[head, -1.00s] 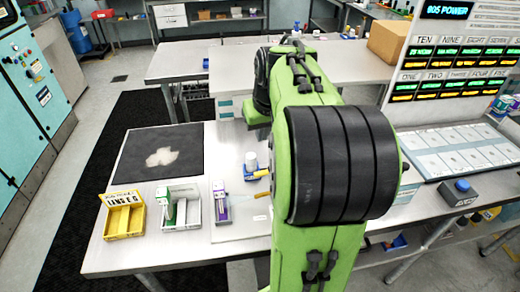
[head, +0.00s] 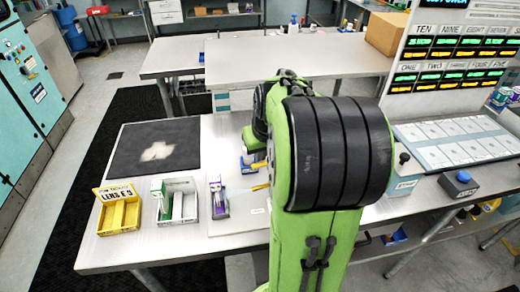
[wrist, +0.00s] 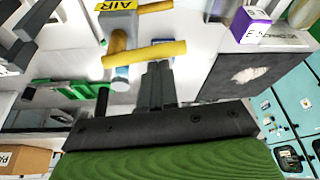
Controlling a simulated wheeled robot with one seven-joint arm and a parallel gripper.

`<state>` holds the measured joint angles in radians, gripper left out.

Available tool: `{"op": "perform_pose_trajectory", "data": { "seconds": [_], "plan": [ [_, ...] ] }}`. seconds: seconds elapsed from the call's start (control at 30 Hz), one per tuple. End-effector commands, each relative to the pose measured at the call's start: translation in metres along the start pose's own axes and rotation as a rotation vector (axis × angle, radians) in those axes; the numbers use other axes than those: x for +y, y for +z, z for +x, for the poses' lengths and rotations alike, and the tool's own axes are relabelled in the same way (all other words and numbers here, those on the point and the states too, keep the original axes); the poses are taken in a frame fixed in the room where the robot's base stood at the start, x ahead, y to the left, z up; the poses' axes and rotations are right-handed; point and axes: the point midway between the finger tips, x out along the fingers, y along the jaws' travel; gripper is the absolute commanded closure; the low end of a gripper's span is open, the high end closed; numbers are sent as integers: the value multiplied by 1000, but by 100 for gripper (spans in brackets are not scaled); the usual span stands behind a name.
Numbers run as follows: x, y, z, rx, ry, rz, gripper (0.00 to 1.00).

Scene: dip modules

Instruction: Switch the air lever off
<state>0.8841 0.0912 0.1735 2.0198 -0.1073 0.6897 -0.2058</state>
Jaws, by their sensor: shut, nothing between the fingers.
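In the wrist view, a grey box with a yellow AIR label (wrist: 110,5) sits at the top. A yellow lever bar (wrist: 150,52) lies crosswise below it, joined to a tan round stem at its left. My gripper (wrist: 158,68) is shut and empty, its fingertips at the near edge of this bar. I cannot tell whether they touch it. A second yellow handle (wrist: 155,7) shows farther up. In the head view, yellow handles show just left of my green arm, which hides my gripper and most of the air unit.
The head view shows a yellow bin (head: 119,214), a grey bin (head: 163,217) and a purple-and-white box (head: 219,198) on the bench's left. A dark mat (head: 130,175) lies behind them. A sloped panel (head: 460,145) and a blue-button box (head: 459,184) stand right of my arm.

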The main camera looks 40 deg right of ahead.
Motion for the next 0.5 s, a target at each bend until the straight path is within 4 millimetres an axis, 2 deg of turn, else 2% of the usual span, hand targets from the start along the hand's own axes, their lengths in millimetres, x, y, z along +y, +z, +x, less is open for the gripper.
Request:
{"op": "perform_pose_trajectory", "data": {
  "seconds": [0.5],
  "plan": [
    [-1, 4, -1, -1, -28, -76, 100]
  ]
}}
